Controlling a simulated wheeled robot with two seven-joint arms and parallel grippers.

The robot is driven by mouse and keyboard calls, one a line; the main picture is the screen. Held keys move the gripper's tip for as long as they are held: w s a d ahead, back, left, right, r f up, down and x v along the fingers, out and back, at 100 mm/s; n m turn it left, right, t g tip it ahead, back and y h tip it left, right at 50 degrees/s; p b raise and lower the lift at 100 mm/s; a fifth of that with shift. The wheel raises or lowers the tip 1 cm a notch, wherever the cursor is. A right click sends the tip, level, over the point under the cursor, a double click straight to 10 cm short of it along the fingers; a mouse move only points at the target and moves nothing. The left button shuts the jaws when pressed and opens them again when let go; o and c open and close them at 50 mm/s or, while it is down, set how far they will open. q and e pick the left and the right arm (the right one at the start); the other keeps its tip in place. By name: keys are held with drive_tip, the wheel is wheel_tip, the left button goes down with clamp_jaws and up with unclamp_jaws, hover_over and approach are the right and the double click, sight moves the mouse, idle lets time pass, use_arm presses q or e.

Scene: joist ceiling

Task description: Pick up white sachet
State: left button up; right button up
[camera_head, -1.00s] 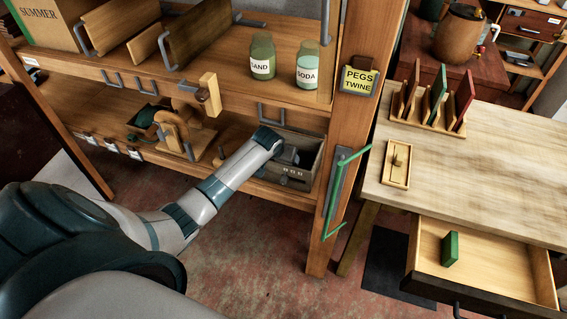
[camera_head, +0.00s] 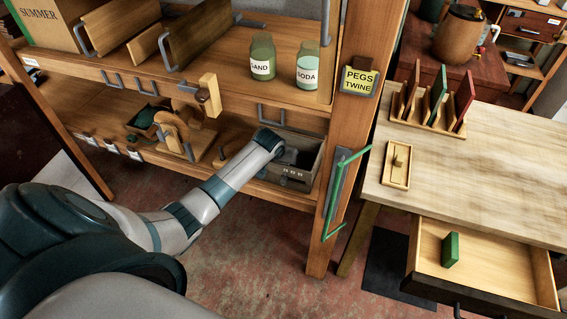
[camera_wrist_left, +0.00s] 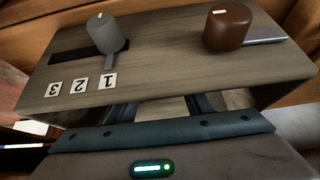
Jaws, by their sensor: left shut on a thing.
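My left gripper (camera_wrist_left: 165,108) reaches over the front of an open grey-brown box (camera_wrist_left: 160,75) on the lower shelf. The box also shows in the head view (camera_head: 316,168). The gripper's dark fingers are partly hidden by the box front and the gripper body. A pale patch, probably the white sachet (camera_wrist_left: 172,109), shows between them. It is held, but its outline is mostly hidden. In the head view my wrist covers the fingers and whatever they hold. My right gripper is not in view.
The box front has a grey knob (camera_wrist_left: 104,34), a brown knob (camera_wrist_left: 228,27) and number labels. The upper shelf with jars (camera_head: 262,57) is close above. A post with a green handle (camera_head: 341,190) stands right of the box. An open drawer (camera_head: 500,280) holds a green block.

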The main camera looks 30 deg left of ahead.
use_arm(q)
drive_tip(key=shift+r, duration=0.15)
